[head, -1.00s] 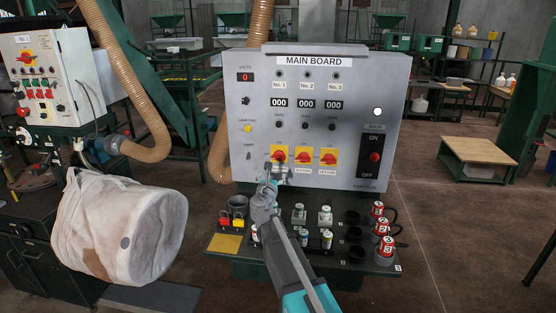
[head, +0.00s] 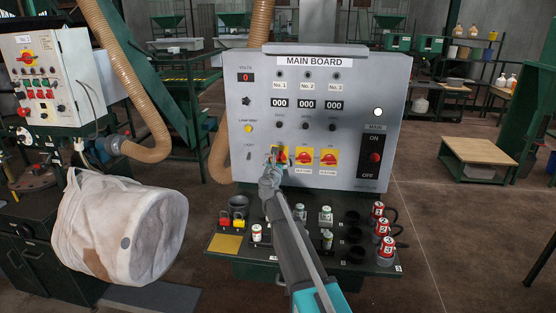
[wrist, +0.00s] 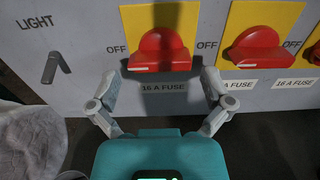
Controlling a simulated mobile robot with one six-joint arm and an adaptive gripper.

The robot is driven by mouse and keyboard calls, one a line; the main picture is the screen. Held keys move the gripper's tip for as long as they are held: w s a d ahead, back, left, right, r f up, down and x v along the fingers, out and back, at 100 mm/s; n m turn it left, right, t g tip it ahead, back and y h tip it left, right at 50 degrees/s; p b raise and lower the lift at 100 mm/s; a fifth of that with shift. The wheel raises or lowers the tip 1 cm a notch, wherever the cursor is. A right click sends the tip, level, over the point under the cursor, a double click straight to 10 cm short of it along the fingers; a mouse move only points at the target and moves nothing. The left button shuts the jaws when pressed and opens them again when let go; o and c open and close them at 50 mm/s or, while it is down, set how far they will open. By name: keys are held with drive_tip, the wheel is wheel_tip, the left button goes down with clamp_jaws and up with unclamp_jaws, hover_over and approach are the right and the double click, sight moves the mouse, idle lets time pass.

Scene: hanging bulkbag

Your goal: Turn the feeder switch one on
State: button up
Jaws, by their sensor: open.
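The first feeder switch is a red rotary knob on a yellow plate (head: 282,151), leftmost of three on the grey main board. In the wrist view its red knob (wrist: 161,50) lies level, with a white mark at its left end, beside an OFF label. My gripper (wrist: 160,84) is open and empty. Its two fingers are spread wide, one to the left and one to the right, just below the knob and apart from it. In the head view my gripper (head: 273,160) covers the lower left of this switch.
Two similar red switches (head: 303,158) (head: 328,160) sit close on the right. A light toggle (wrist: 54,68) is to the left. A shelf with padlocks (head: 231,219), fuses (head: 326,216) and red plugs (head: 382,228) juts out below. A white bulk bag (head: 110,225) hangs at left.

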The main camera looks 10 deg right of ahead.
drive_tip(key=shift+x, duration=1.35)
drive_tip(key=c, duration=0.9)
